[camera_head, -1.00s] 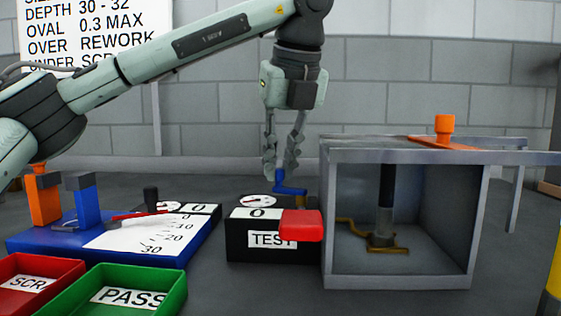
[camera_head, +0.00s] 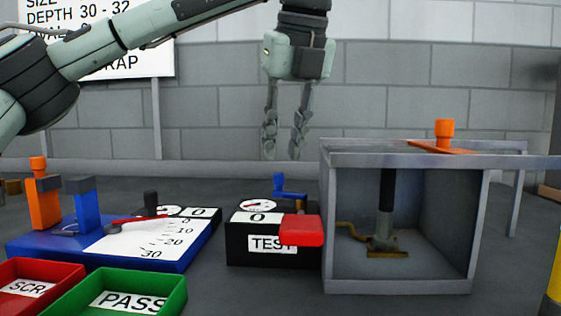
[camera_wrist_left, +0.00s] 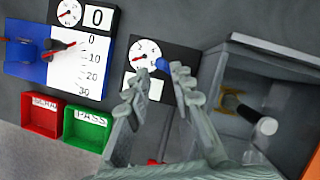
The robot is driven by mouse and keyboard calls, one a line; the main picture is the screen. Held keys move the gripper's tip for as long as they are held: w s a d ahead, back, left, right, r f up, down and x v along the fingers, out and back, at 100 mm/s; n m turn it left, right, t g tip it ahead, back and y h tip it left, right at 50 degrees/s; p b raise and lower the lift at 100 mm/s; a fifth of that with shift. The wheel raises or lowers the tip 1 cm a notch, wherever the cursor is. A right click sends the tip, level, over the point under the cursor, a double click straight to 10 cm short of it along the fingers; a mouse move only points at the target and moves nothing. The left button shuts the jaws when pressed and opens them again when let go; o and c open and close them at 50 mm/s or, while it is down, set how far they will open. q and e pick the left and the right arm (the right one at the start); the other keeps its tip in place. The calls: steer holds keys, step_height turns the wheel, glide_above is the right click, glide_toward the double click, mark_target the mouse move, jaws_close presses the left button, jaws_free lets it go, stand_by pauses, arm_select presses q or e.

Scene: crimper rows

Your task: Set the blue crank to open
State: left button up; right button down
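The blue crank (camera_head: 281,187) sits on top of the black TEST box (camera_head: 240,250), behind its dial, with its arm reaching right. In the left wrist view the blue crank (camera_wrist_left: 163,66) shows beside the dial, between and beyond the fingertips. My left gripper (camera_head: 285,152) hangs above and apart from the crank, pointing down, with its fingers spread and nothing between them. Whether the crank's marked position is open cannot be read. My right gripper is not in view.
A grey metal box (camera_head: 330,250) with an orange knob (camera_head: 445,132) on top stands right of the TEST box. A blue gauge base (camera_head: 60,245) stands left. Red (camera_head: 62,268) and green (camera_head: 172,300) trays lie at front left.

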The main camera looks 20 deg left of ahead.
arm_select(q)
steer(key=v, duration=0.7)
steer(key=shift+r, duration=0.3)
